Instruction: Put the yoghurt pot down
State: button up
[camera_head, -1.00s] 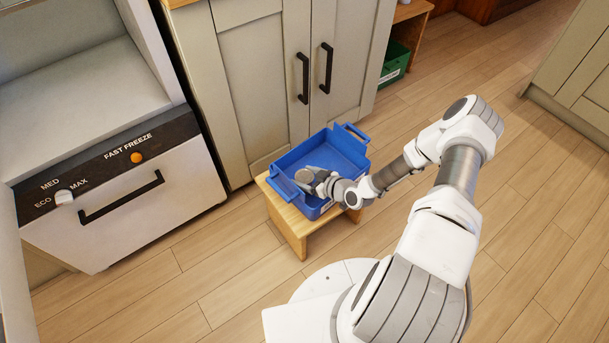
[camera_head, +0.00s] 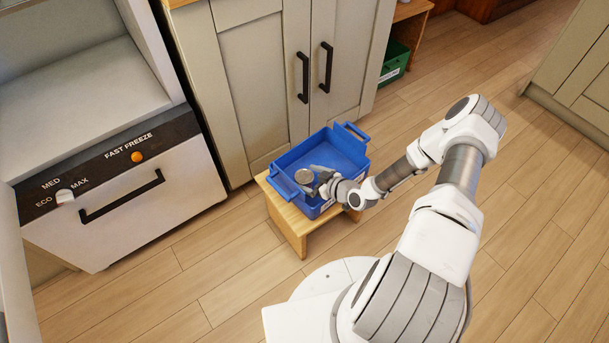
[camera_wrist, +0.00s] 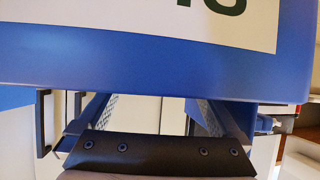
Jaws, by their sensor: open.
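The yoghurt pot (camera_head: 304,176) shows as a small round grey top inside the blue crate (camera_head: 345,146), near the crate's left end. Its lower part is hidden, and I cannot tell how it rests. My gripper (camera_head: 319,178) is open just to the right of the pot, reaching low over the crate's near side. In the wrist view, the two fingers (camera_wrist: 155,112) are spread apart, with their tips partly hidden behind a blue wall (camera_wrist: 150,75) with a white label. The pot cannot be made out there.
The crate stands on a small wooden stool (camera_head: 289,228) in front of a cabinet (camera_head: 262,85) with black handles. A freezer unit (camera_head: 125,195) stands to the left. A green crate (camera_head: 394,62) sits on a low shelf behind. The wooden floor to the right is clear.

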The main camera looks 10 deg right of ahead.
jog(key=p+v, duration=0.4)
jog(key=v, duration=1.2)
jog(key=shift+p, duration=0.3)
grip_shut()
dwell(0.9)
